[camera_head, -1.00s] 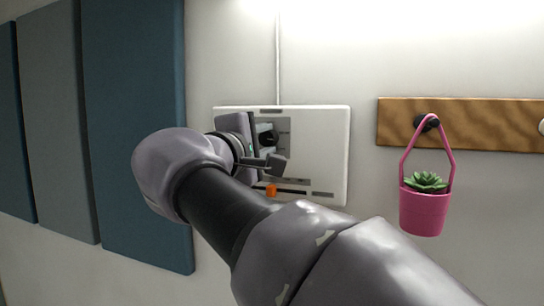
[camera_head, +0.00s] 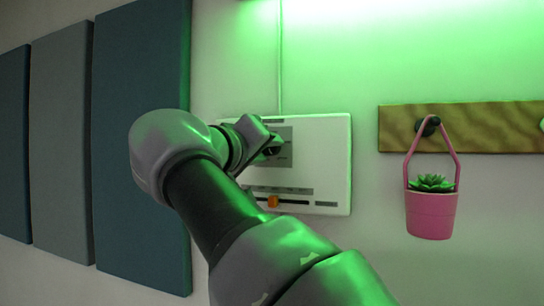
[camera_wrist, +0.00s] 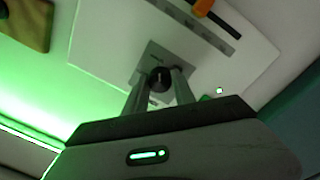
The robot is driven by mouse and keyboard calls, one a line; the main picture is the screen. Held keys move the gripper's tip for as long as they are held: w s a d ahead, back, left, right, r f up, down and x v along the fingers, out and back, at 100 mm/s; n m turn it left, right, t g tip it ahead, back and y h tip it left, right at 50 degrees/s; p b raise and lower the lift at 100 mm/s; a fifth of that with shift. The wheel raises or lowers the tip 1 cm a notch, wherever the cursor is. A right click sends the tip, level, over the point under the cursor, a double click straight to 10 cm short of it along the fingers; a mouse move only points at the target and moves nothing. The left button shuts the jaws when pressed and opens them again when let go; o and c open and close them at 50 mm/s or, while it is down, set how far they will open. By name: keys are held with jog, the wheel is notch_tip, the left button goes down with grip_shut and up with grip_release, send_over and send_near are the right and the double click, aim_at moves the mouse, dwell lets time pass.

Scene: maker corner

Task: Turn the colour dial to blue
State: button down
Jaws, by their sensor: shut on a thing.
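The colour dial is a dark round knob on a grey square plate (camera_head: 286,135) of a white wall panel (camera_head: 335,165). The dial (camera_wrist: 160,78) shows in the wrist view between the two fingers of my gripper (camera_wrist: 160,84). My gripper (camera_head: 270,147) is shut on the dial in the head view and partly hides it. The dial's pointer and most of its labels are too small or hidden to read. The light on the wall is green.
An orange slider (camera_head: 273,202) sits in a slot low on the panel. To the right, a pink pot (camera_head: 432,215) with a succulent hangs from a peg on a wooden rail (camera_head: 480,128). Blue and grey wall panels (camera_head: 140,140) stand at the left.

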jog(key=m+b, duration=0.1)
jog(key=m, duration=0.5)
jog(key=shift+m+b, duration=0.3)
jog(key=shift+b, duration=0.05)
jog(key=m+b, duration=0.1)
jog(key=m, duration=0.4)
jog(key=shift+a+m, duration=0.1)
jog(key=shift+m, duration=0.3)
jog(key=c, duration=1)
grip_release()
jog(key=shift+c, duration=0.2)
jog(key=v, duration=1.7)
jog(key=shift+s+r, duration=0.15)
jog(key=shift+r, duration=0.2)
